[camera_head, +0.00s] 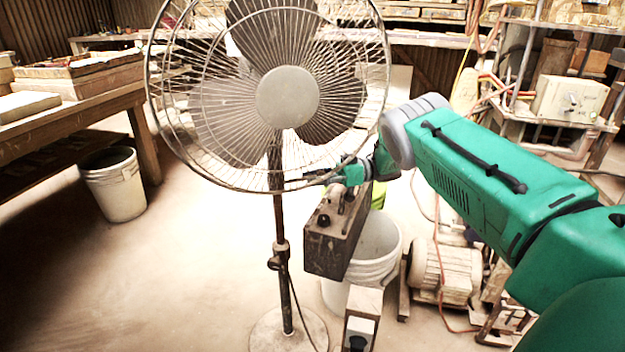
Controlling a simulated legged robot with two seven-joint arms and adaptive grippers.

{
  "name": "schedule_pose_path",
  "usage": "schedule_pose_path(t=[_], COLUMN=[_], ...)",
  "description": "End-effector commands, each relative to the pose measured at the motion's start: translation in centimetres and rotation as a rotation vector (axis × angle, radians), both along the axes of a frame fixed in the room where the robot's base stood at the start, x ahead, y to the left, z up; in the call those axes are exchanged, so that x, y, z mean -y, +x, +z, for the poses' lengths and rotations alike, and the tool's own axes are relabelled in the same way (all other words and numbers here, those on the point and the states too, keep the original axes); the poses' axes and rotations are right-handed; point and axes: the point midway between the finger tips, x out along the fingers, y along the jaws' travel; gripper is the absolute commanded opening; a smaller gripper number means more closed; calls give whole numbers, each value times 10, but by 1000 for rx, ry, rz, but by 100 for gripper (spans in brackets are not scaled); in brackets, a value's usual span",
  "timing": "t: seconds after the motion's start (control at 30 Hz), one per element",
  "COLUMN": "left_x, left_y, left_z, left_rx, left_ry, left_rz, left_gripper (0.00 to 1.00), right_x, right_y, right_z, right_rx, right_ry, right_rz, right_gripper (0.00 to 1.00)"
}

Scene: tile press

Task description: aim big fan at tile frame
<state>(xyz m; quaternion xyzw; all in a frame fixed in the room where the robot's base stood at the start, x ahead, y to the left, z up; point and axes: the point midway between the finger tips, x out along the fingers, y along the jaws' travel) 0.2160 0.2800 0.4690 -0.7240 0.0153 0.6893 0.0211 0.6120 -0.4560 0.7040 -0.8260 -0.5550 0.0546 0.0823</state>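The big fan (287,97) stands on a pole with a round base in the middle of the view. Its round wire cage and grey hub face toward me. My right arm comes in from the right, and its gripper (318,176) is at the cage's lower right edge. The fingers are small and partly lost among the wires, so I cannot tell whether they touch or hold the fan. A shallow wooden frame (82,72), possibly the tile frame, lies on the wooden table at the left. My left gripper is not in view.
A white bucket (113,184) stands by the left table (70,122). A dark control box (337,235) and another white bucket (374,250) stand right of the fan's pole. A motor (444,272) and cables lie further right. The floor left of the fan is clear.

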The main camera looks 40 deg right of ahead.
Motion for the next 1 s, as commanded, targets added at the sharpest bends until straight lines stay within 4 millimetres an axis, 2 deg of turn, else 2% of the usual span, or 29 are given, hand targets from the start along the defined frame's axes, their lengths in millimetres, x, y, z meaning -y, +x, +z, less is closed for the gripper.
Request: schedule_pose_path(t=[0.23,0.37,0.47,0.8,1.0], left_x=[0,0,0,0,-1], left_y=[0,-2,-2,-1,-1], left_z=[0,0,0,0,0], left_rx=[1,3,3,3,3], left_ry=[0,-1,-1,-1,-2], left_rz=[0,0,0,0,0], left_gripper=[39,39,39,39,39], right_x=[0,8,23,93,107], right_y=[-1,-4,-10,-37,-41], right_z=[0,0,-1,-3,-3], right_rx=[0,0,-1,0,1], right_ry=[-1,-1,-1,-2,1], right_rz=[1,-1,-1,0,2], right_gripper=[30,30,30,30,30])
